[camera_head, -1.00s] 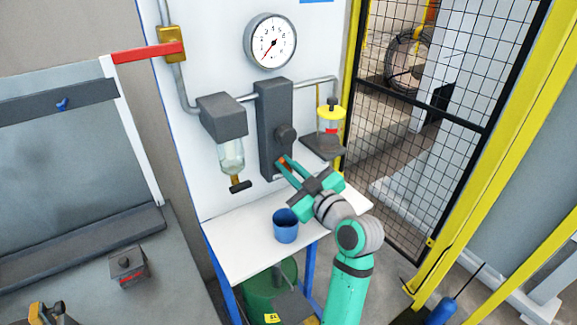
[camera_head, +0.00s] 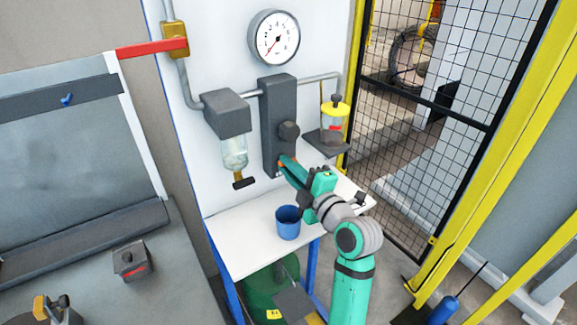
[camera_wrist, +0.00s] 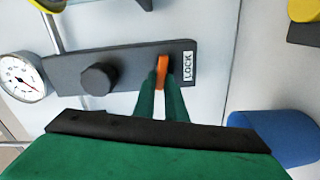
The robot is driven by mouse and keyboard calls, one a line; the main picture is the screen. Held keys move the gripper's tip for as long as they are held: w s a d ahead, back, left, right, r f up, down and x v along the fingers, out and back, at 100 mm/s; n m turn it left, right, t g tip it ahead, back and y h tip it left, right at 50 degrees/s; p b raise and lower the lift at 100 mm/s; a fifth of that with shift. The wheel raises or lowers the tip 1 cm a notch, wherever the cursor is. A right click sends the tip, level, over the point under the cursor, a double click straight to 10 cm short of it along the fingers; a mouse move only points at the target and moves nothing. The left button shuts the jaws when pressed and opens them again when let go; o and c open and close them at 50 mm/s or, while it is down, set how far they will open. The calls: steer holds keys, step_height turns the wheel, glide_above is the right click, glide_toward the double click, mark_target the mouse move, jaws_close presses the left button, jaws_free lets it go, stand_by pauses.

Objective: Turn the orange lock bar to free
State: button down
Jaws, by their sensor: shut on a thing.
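The orange lock bar (camera_wrist: 162,72) sits on a dark grey block beside a white label reading LOCK (camera_wrist: 188,66) in the wrist view. My gripper (camera_wrist: 163,88) is shut on the lock bar, its two green fingers on either side of it. In the head view, my gripper (camera_head: 284,163) reaches the lower end of the dark block (camera_head: 273,140), and only a little orange shows there. In the wrist view the bar lies across the block's long side. Its lower part is hidden between the fingers.
A black knob (camera_head: 288,130) is on the same block. A gauge (camera_head: 274,37) hangs above, and a clear bowl unit (camera_head: 228,115) is at the left. A blue cup (camera_head: 288,222) stands on the white shelf (camera_head: 240,240) below. A yellow-topped oiler (camera_head: 335,110) is at the right.

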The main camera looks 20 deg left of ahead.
steer(key=shift+f+n, duration=0.2)
steer(key=shift+n, duration=1.1)
steer(key=c, duration=1.8)
jaws_free()
steer(key=v, duration=1.1)
steer(key=shift+s+a, duration=0.1)
steer(key=shift+a, duration=0.05)
